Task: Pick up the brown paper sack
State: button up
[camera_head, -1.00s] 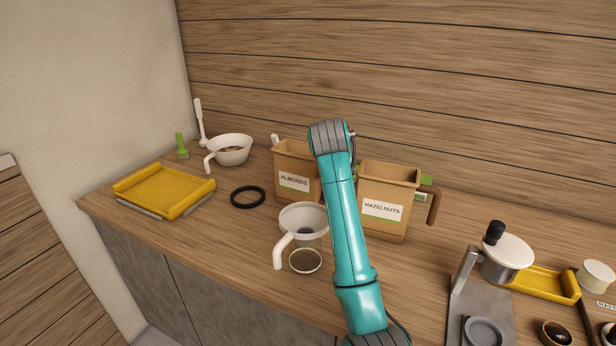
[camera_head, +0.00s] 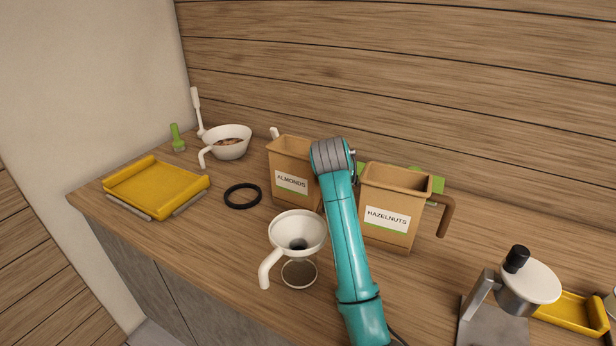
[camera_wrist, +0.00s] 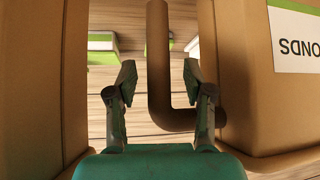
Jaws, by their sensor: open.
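Two brown, open-topped, box-like containers stand on the counter: one labelled ALMONDS (camera_head: 283,165) and one labelled HAZELNUTS (camera_head: 385,236). No separate sack shows, and I cannot tell which of these is the brown paper sack. In the wrist view my gripper (camera_wrist: 160,80) is open between two brown walls. The ALMONDS container (camera_wrist: 240,100) is on the right, its label upside down; the other wall (camera_wrist: 30,80) is on the left. A dark brown handle (camera_wrist: 158,60) stands between the open fingers, apparently joined to the ALMONDS container. In the head view my arm hides the gripper.
A white funnel (camera_head: 312,228) with a handle stands in front of the ALMONDS container. A black ring (camera_head: 228,201), yellow tray (camera_head: 158,185) and white bowl (camera_head: 240,133) are on the left. A steel stand with a white-topped pot (camera_head: 540,278) is front right. Green-and-white blocks (camera_wrist: 102,42) lie behind.

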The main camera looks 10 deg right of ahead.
grip_shut()
jog(key=shift+r, duration=0.2)
dwell(0.3)
